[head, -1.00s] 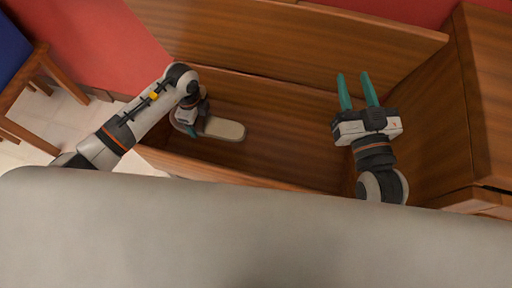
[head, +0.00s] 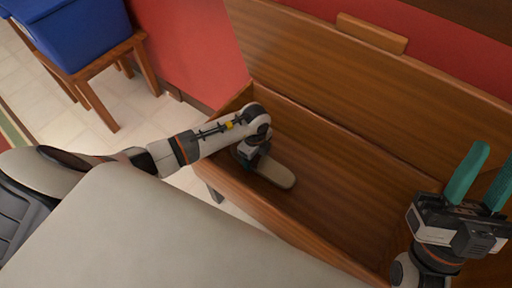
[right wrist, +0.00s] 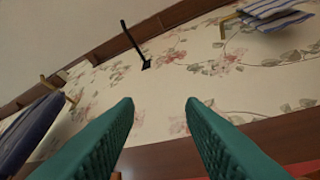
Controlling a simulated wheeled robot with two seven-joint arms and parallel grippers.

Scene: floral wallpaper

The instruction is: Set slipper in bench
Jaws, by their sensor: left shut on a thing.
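The beige slipper (head: 276,172) is inside the open wooden bench (head: 335,205), near the left end of its compartment. My left gripper (head: 247,163) reaches down into the compartment and is shut on the slipper's left end. Its fingers are mostly hidden behind my own wrist. I cannot tell whether the slipper touches the bench floor. My right gripper (head: 484,178) is open and empty, over the right part of the bench; its spread green fingers also show in the right wrist view (right wrist: 160,103).
The bench's raised lid (head: 340,75) stands along the back against the red wall (head: 190,50). A blue bin (head: 75,35) sits on a small wooden stand (head: 108,75) at the upper left. Tiled floor (head: 130,105) is clear between the stand and the bench.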

